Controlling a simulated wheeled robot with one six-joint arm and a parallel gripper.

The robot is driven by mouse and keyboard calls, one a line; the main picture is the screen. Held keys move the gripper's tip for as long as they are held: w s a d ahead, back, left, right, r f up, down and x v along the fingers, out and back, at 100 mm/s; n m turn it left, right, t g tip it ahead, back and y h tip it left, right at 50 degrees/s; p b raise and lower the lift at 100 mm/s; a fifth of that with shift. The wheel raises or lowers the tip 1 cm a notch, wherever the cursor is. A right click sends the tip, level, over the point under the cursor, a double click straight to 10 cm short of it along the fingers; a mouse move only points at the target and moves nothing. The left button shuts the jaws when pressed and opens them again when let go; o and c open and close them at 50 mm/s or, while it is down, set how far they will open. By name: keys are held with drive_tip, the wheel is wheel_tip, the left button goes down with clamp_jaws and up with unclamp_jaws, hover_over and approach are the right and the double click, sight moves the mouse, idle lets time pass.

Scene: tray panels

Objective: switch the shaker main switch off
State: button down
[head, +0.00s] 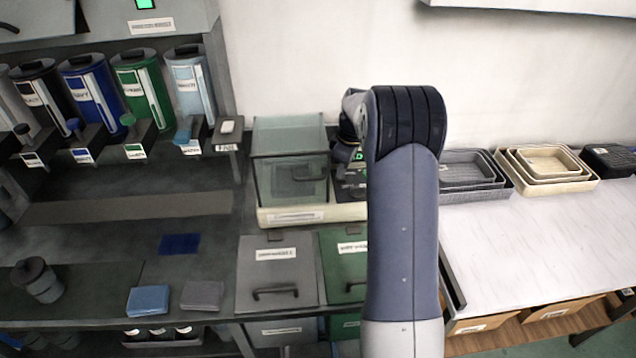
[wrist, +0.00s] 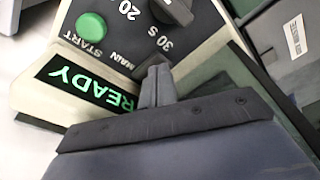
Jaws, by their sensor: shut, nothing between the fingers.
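The shaker's control panel fills the top of the wrist view. It has a green START button (wrist: 91,26), a lit READY display (wrist: 88,84), a dark timer knob (wrist: 171,10) with 20 and 30 S marks, and a MAIN label (wrist: 122,60). My gripper (wrist: 156,74) is shut and empty, its tips over the panel right beside the MAIN label. A dark piece of the main switch (wrist: 149,63) shows at the tips; its position and whether I touch it I cannot tell. In the head view the shaker (head: 351,178) is mostly hidden behind my arm.
A clear-walled box (head: 290,170) stands just left of the shaker. Grey and beige trays (head: 548,166) sit on the white counter to the right. Labelled canisters (head: 140,88) line a rack at the left.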

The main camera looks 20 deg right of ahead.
drive_tip(key=shift+f, duration=0.3)
drive_tip(key=shift+r+p, duration=2.35)
drive_tip(key=shift+r, duration=1.2)
drive_tip(key=shift+s, duration=0.15)
